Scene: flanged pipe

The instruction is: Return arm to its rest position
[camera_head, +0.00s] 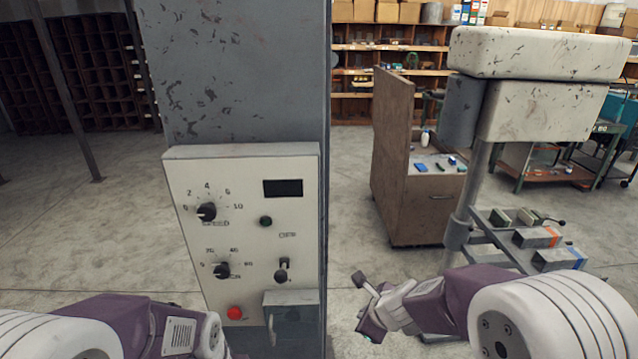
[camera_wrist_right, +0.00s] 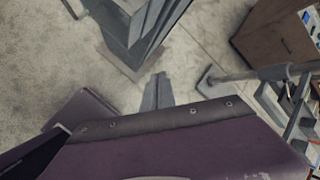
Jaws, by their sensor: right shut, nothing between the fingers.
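My right arm reaches in from the lower right in the head view. Its gripper (camera_head: 361,283) is shut and empty, in open space to the right of the grey column (camera_head: 240,70). In the right wrist view the closed fingers (camera_wrist_right: 157,90) point toward the bare floor near the column's foot (camera_wrist_right: 130,65). My left arm shows only its white and purple links at the lower left of the head view.
A control panel (camera_head: 244,230) with knobs and a red button (camera_head: 234,313) is on the column. To the right stand a brown cabinet (camera_head: 392,150) and a stand with a pale head (camera_head: 540,55) and a shelf (camera_head: 490,245). Concrete floor (camera_head: 350,215) lies between.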

